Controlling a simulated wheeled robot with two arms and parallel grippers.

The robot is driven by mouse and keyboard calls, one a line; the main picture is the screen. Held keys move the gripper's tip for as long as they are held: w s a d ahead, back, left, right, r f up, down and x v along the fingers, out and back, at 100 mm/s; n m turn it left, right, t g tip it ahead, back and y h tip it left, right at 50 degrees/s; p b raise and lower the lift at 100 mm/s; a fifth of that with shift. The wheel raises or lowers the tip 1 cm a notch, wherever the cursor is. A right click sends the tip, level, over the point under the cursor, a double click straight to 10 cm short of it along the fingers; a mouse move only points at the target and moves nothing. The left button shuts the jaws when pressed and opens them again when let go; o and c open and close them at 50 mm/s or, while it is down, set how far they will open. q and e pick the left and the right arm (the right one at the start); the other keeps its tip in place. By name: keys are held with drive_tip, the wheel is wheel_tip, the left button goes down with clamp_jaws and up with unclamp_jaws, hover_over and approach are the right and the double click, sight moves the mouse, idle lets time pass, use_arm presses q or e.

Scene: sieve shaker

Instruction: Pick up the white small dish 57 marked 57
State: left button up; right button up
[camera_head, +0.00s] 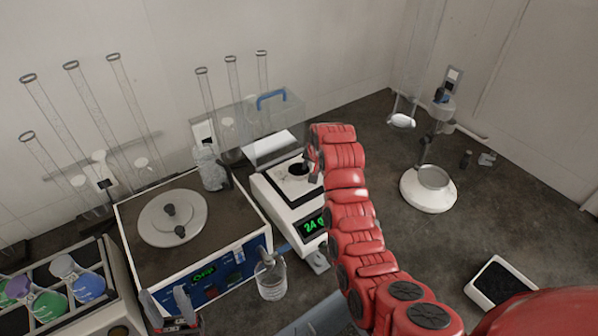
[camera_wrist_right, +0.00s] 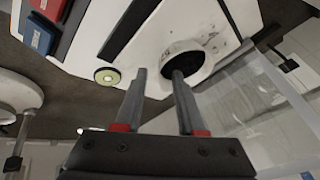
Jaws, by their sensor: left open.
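The white small dish 57 (camera_head: 298,170) stands on the pan of the white balance (camera_head: 279,198) and has a dark inside. In the right wrist view the dish (camera_wrist_right: 207,68) is a short white ring with a mark on its side. My right gripper (camera_wrist_right: 159,72) is open at the dish; one fingertip overlaps its dark opening and the other is outside its wall. I cannot tell whether they touch it. In the head view the right gripper (camera_head: 312,168) is partly hidden by my red arm. My left gripper (camera_head: 168,300) is open and empty at the bottom left.
The sieve shaker (camera_head: 120,215) is left of the balance, with a grey bottle (camera_head: 210,170) behind. A flask rack (camera_head: 100,308) is at the far left.

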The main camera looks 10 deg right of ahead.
sight(299, 170)
drive_tip(key=x, duration=0.2)
drive_tip(key=shift+w+f, duration=0.1)
drive_tip(key=shift+f, duration=0.15)
drive_tip(key=shift+r, duration=0.1)
clamp_jaws()
idle(1.1)
